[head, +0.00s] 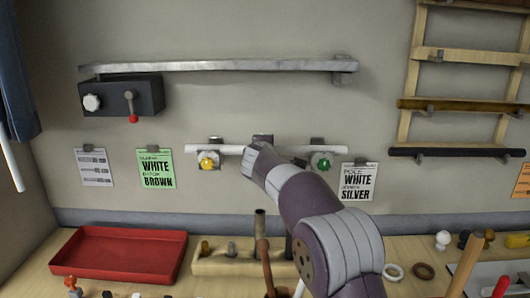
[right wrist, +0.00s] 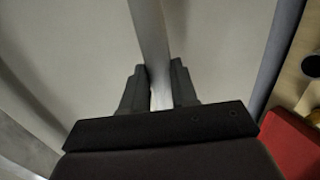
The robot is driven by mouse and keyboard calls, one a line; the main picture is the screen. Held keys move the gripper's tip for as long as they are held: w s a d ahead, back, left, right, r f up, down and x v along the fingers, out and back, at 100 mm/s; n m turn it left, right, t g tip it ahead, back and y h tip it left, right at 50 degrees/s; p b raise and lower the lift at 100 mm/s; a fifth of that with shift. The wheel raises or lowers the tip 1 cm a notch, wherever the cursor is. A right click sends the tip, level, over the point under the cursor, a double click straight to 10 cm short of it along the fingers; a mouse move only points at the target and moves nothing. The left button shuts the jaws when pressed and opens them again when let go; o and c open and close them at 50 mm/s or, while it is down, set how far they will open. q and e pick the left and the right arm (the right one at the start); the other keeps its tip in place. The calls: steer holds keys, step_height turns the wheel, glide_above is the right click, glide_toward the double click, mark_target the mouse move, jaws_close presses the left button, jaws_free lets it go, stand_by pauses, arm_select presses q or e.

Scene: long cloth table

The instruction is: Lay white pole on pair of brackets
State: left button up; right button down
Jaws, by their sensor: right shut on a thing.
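The white pole (head: 225,149) is held level against the wall in the head view, and it also shows in the right wrist view (right wrist: 151,35). My right gripper (right wrist: 158,88) is shut on it near its middle; in the head view the gripper (head: 262,139) is mostly hidden behind my arm. The left bracket with a yellow knob (head: 208,162) and the right bracket with a green knob (head: 323,162) are near the pole's two ends. The pole overlaps both in the picture; I cannot tell whether it touches them. My left gripper is out of view.
A long grey bar (head: 220,67) and a dark box (head: 122,97) are on the wall above. Cards, including a green card (head: 156,169), hang beside the brackets. A red tray (head: 118,254) and a wooden block (head: 215,264) with short rods are on the table below.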

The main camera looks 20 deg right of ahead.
steer(key=shift+f, duration=0.1)
steer(key=c, duration=0.8)
jaws_free()
steer(key=b+v, duration=0.4)
steer(key=v, duration=0.8)
steer(key=shift+s+a, duration=0.15)
steer(key=shift+s, duration=0.2)
